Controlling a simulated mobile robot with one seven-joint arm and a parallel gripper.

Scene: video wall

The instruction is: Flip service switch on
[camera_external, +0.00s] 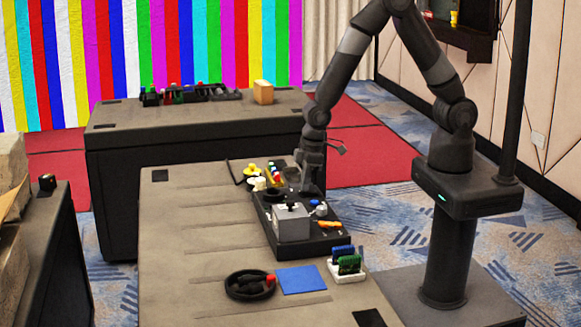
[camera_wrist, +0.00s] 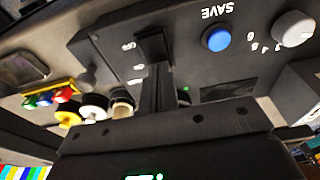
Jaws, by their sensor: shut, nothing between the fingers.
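A black control panel (camera_external: 335,240) lies on the table; in the wrist view its dark face (camera_wrist: 190,25) shows upside down. A black switch (camera_wrist: 152,45) stands on the panel beside small white markings that are hard to read. My gripper (camera_wrist: 157,75) is shut, with nothing held, and its fingers reach up to the switch's lower end in the picture. I cannot tell if they touch it. In the external view my gripper (camera_external: 306,186) points down over the panel's far part, and the switch cannot be made out there.
A blue SAVE button (camera_wrist: 217,38) and a light grey knob (camera_wrist: 293,28) sit right of the switch in the wrist view. Yellow, white and black round knobs (camera_wrist: 93,107) are lower left. A grey box (camera_external: 291,224) stands on the panel, near my gripper.

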